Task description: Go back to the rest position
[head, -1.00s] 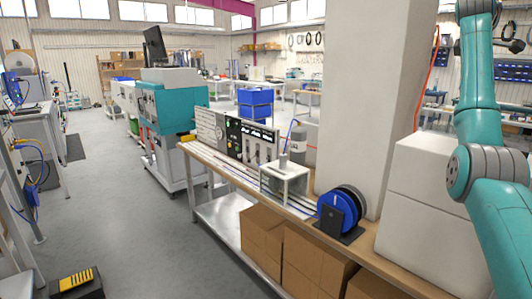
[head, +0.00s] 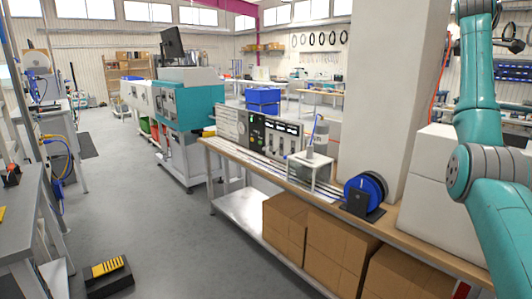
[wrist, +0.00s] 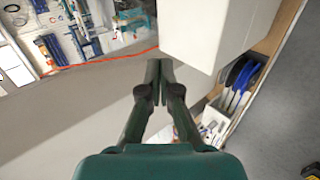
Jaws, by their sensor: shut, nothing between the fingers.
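My gripper (wrist: 156,85) shows in the wrist view, its two dark fingers closed together at the tips with nothing between them. Below it in that view are a plain grey surface and a white block-like shape (wrist: 205,30). My arm is raised at the right edge of the head view, where the gripper itself is out of frame. A blue cable reel (head: 365,192) stands on a black holder on the wooden bench (head: 408,238); blue reel discs (wrist: 240,75) also show at the right of the wrist view.
Cardboard boxes (head: 340,248) fill the bench's lower shelf. A pale pillar (head: 385,90) and white boxes (head: 440,185) stand by the bench. A black-and-yellow item (head: 108,275) lies on the floor at lower left.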

